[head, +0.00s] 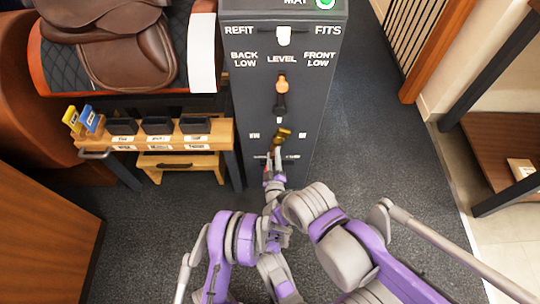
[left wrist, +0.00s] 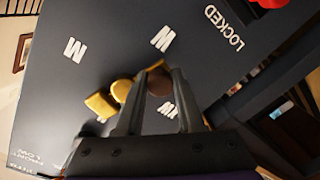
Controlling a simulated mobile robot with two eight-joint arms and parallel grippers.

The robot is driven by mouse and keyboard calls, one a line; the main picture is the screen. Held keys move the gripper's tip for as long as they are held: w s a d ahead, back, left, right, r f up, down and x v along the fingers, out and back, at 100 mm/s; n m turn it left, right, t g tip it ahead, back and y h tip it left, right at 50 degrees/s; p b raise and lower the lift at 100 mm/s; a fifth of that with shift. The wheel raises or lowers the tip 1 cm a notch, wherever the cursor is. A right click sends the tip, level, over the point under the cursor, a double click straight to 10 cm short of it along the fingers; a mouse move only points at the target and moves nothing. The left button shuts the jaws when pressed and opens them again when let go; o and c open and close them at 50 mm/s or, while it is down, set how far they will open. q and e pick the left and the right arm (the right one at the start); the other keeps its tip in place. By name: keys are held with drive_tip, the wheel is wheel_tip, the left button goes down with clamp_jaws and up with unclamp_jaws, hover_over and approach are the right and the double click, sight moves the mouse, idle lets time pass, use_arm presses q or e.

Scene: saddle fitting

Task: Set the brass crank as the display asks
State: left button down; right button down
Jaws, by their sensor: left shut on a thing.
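The brass crank (head: 283,134) sits low on the front of a dark grey pillar (head: 262,98), with small white marks around it. In the left wrist view the crank (left wrist: 101,105) shows its yellow brass arm and a round dark brown knob (left wrist: 160,82) at the fingertips. My left gripper (head: 272,160) reaches up to the crank from below and is shut on it, with the fingers (left wrist: 150,92) at the knob. The display at the pillar's top is cut off; part of a word, "MAT", and a green round mark (head: 325,3) show. My right gripper does not show.
Above the crank are an orange-knobbed lever (head: 282,86) under "LEVEL" and a white switch (head: 283,36) between "REFIT" and "FITS". A red part (left wrist: 272,3) shows near "LOCKED". A wooden bench (head: 160,137) with dark bins and a brown saddle (head: 125,45) stand left.

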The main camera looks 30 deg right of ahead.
use_arm(q)
drive_tip(key=shift+s+d+f+n, duration=0.1)
drive_tip(key=shift+s+d+n, duration=0.2)
drive_tip(key=shift+n, duration=0.55)
drive_tip(key=shift+s+d+f+n, duration=0.15)
drive_tip(key=shift+d+n, duration=0.25)
drive_tip(key=shift+n, duration=0.45)
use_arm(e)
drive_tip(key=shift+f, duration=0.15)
use_arm(q)
drive_tip(key=shift+d+h, duration=0.1)
drive_tip(key=shift+h, duration=0.2)
drive_tip(key=c, duration=0.5)
unclamp_jaws()
drive_tip(key=shift+c, duration=0.2)
drive_tip(key=shift+s, duration=0.1)
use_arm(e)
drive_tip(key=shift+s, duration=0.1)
